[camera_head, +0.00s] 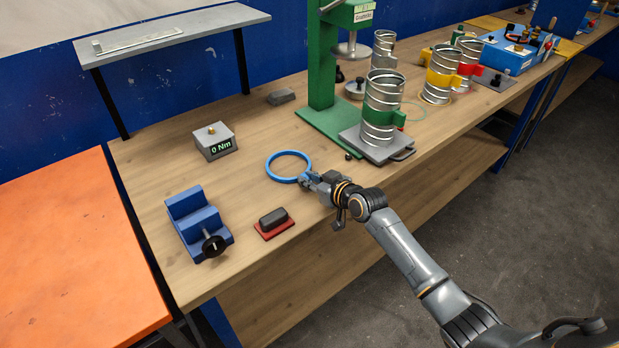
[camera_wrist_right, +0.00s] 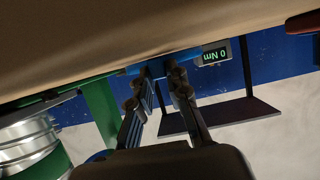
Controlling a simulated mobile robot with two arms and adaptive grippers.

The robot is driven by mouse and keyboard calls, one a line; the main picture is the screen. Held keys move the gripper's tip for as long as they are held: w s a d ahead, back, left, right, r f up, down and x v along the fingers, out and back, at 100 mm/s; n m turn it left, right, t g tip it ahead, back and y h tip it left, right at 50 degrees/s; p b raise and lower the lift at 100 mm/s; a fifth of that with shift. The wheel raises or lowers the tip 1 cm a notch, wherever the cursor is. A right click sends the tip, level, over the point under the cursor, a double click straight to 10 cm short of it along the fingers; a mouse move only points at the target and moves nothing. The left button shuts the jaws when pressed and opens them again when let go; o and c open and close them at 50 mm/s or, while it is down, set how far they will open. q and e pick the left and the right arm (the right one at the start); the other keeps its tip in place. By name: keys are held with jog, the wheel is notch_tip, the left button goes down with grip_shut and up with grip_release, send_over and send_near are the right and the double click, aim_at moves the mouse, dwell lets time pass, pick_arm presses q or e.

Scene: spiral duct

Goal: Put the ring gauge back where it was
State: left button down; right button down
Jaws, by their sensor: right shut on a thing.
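The ring gauge is a blue ring (camera_head: 268,166) above or on the wooden workbench, left of the green press; I cannot tell whether it touches the top. My right gripper (camera_head: 305,179) is shut on the ring's near right edge. In the right wrist view, which is tipped over, the fingers (camera_wrist_right: 155,85) close at the blue ring edge (camera_wrist_right: 150,69), seen nearly edge-on. A thin green circle (camera_head: 424,112) shows on the bench behind the front spiral duct. My left gripper is not in view.
The green press (camera_head: 321,70) and a spiral duct on a grey plate (camera_head: 380,145) stand right of the ring. A 0 Nm box (camera_head: 214,141), blue vise (camera_head: 197,221) and red-based block (camera_head: 273,222) lie left. A grey shelf (camera_head: 175,33) stands behind. Bench around the ring is clear.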

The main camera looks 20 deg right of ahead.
jog(key=shift+f, duration=0.15)
jog(key=c, duration=1.3)
grip_release()
jog(key=shift+r, duration=0.25)
jog(key=shift+s+d, duration=0.1)
jog(key=shift+s, duration=0.25)
jog(key=v, duration=1.1)
jog(key=shift+b, duration=0.4)
